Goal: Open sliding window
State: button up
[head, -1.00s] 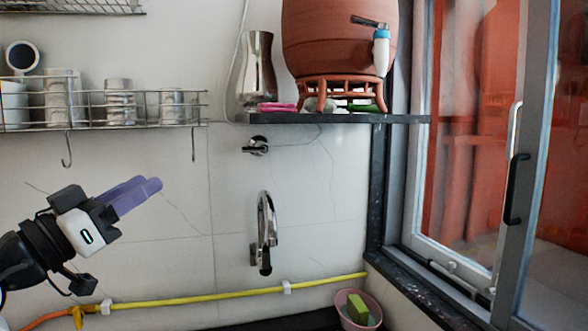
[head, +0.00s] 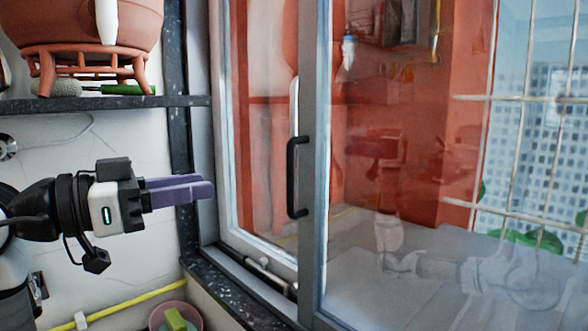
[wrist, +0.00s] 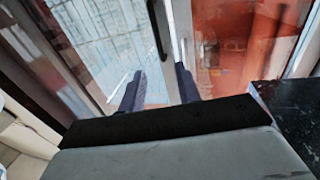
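The sliding window's grey vertical frame bar (head: 312,110) stands right of centre in the head view, between two glass areas. A black bar handle (head: 292,178) is fixed upright on it; the handle also shows at the top of the wrist view (wrist: 160,28). My gripper (head: 210,187) is left of the handle, apart from it, with its purple fingers pointing right. In the wrist view my gripper's fingers (wrist: 160,74) are apart with nothing between them, below the handle's lower end in the picture.
A dark shelf (head: 110,105) holds a clay pot (head: 85,20) on a stand above my arm. A dark speckled sill (head: 225,290) runs below the window. A pink bowl (head: 190,318) sits at the bottom. Bars (head: 520,110) show through the glass.

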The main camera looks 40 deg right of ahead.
jog(key=s+d+p, duration=0.1)
jog(key=d+p, duration=0.3)
jog(key=d, duration=1)
jog(key=shift+c, duration=0.3)
grip_shut()
